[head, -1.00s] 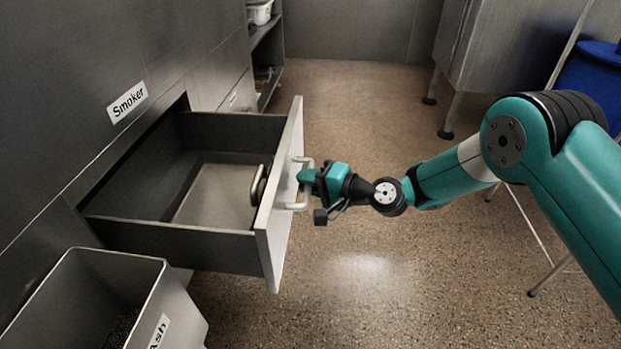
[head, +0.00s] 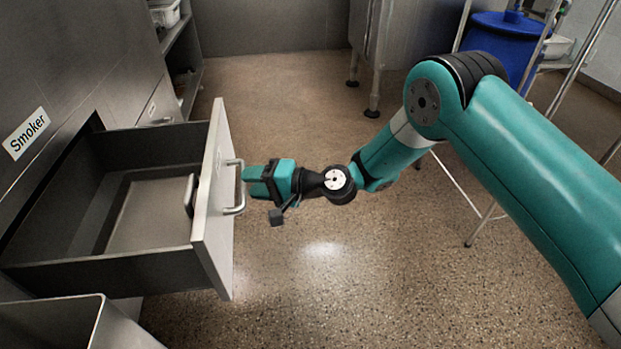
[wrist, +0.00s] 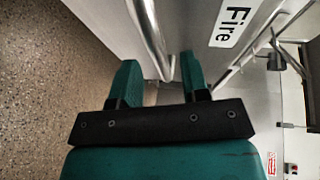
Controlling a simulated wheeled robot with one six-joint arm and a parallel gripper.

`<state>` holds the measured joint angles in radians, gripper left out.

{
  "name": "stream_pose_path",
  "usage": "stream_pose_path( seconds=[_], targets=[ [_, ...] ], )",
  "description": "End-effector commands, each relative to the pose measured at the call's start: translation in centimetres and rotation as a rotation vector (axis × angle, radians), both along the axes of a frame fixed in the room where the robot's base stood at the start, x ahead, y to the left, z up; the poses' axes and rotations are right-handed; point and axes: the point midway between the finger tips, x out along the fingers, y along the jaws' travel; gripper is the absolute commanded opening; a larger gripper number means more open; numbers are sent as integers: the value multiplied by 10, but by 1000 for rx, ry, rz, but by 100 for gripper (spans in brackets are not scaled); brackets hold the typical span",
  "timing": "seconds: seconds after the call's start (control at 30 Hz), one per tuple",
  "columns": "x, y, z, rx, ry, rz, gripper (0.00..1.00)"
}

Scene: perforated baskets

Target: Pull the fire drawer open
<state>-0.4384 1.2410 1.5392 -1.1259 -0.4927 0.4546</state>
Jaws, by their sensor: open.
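The fire drawer (head: 212,210) stands pulled well out of the grey cabinet in the head view. Its front carries a "Fire" label (wrist: 234,22) in the wrist view. Its bar handle (head: 239,200) is on the outer face and also shows in the wrist view (wrist: 150,35). My gripper (head: 248,175) is open, just right of the handle, with fingertips at or very near the bar. In the wrist view, the handle's end shows around the gap between my two fingers (wrist: 159,72); I cannot tell whether they touch it. Nothing is gripped.
A flat grey piece with a handle (head: 150,215) lies inside the drawer. A "Smoker" label (head: 26,133) is on the cabinet. An open metal bin (head: 75,315) stands at lower left. A blue barrel (head: 500,45) and metal legs are at the back right. The floor in the middle is clear.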

Motion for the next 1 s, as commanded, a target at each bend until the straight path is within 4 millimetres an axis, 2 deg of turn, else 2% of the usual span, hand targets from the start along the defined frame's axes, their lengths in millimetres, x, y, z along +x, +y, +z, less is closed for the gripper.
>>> stream_pose_path(
  seconds=[0.03, 0.3, 0.5, 0.7, 1.0],
  targets=[
    [-1, -14, 6, -3, 5, -5, 42],
    [-14, -81, 19, -1, 5, -7, 42],
    [-21, -119, 25, 0, 2, -7, 42],
    [-25, -135, 27, 0, 0, -4, 42],
    [-25, -137, 27, 0, -1, -2, 42]
  ],
)
